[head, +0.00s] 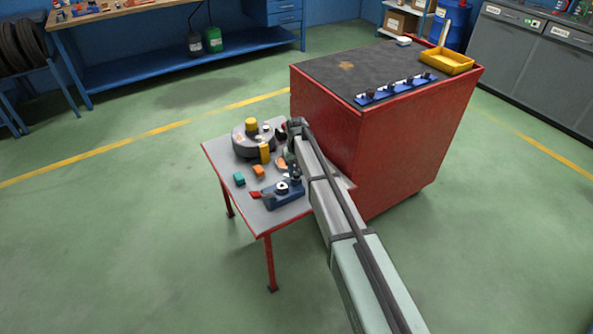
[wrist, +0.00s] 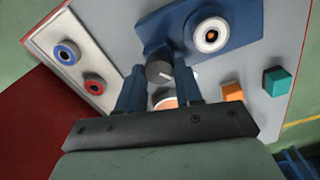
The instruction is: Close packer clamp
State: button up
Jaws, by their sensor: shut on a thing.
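The packer (head: 285,198) is a blue fixture at the near edge of the small grey-topped table. A pale ring with a dark centre sits on it, and a red tab sticks out at its left. In the wrist view, the blue base (wrist: 152,28) and the ring (wrist: 211,35) fill the upper middle. A dark round knob (wrist: 158,69) with a white mark stands beside the ring. My gripper (wrist: 162,75) has its two blue fingers shut on this knob, one on each side. In the head view, my arm partly covers the gripper and the knob.
An orange block (head: 259,171) and a teal block (head: 239,179) lie left of the packer. A dark round drum with a yellow top (head: 251,125) stands behind. A tall red cabinet (head: 340,140) adjoins the table's right side.

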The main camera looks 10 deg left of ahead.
aim_at(296, 173)
jog(key=n, duration=0.5)
jog(key=shift+n, duration=0.3)
jog(key=n, duration=0.4)
jog(key=shift+n, duration=0.7)
jog(key=shift+s, duration=0.1)
jog(key=o, duration=1)
jog(key=shift+o, duration=0.2)
jog(key=shift+r, duration=0.1)
notch_tip(296, 173, up, 14)
jog(key=shift+f, duration=0.2)
